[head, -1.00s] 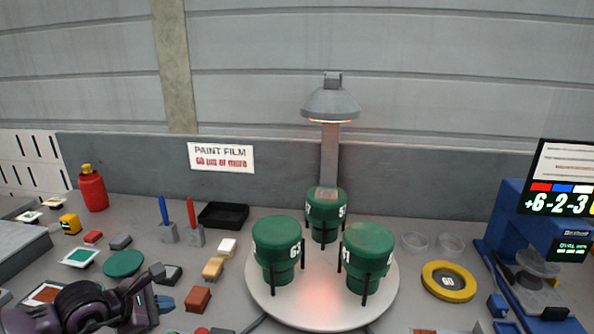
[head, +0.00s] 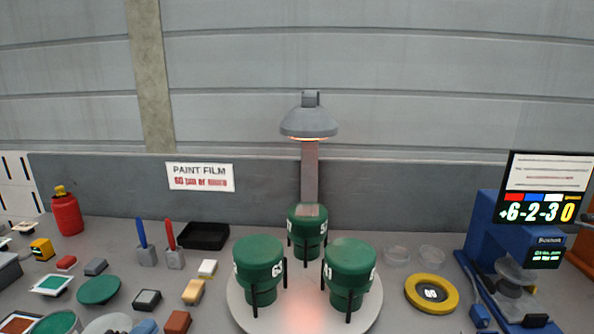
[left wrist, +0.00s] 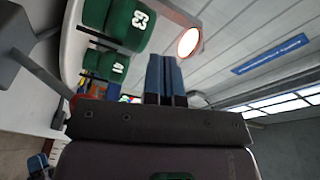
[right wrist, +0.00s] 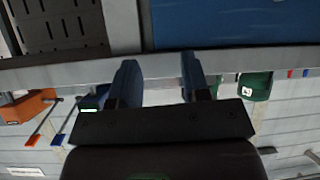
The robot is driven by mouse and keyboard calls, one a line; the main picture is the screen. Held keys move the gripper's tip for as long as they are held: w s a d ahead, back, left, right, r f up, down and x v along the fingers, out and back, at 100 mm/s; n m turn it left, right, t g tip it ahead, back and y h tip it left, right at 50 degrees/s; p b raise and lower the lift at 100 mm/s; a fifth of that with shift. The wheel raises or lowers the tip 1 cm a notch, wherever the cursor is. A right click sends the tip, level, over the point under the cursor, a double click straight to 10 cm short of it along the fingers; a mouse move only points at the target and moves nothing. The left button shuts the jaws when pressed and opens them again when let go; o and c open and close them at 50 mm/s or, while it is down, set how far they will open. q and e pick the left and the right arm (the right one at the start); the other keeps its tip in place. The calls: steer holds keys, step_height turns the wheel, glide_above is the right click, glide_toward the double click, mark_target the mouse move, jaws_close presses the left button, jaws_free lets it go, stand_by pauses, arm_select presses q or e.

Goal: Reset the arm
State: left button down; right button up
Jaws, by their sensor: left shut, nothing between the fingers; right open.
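My left gripper (left wrist: 165,80) is shut and empty, its two blue fingers together in the left wrist view. In the head view only a blue bit of it (head: 145,327) shows at the bottom edge. My right gripper (right wrist: 160,68) is open and empty in the right wrist view, its fingers spread apart. It is not seen in the head view. Three green cylinders, at the left (head: 258,262), right (head: 349,268) and back (head: 307,228), stand on a round white turntable (head: 300,322). Two green cylinders also show in the left wrist view (left wrist: 130,25).
A heat lamp (head: 309,123) glows above the turntable. A blue gauge stand (head: 482,232) with a screen is at the right. A yellow ring (head: 431,293) and clear dishes lie between. Small blocks, a black tray (head: 202,236) and a red bottle (head: 66,213) are at left.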

arm_select(q)
steer(key=s+d+f+n+g+y, duration=0.1)
steer(key=s+f+n+g+y, duration=0.4)
steer(key=s+f+n, duration=1.1)
step_height(320, 180, down, 4)
steer(key=s, duration=0.2)
steer(key=shift+s+d+n+g, duration=0.2)
steer(key=shift+s+n+g, duration=0.1)
steer(key=shift+s+g, duration=0.1)
steer(key=shift+f, duration=0.1)
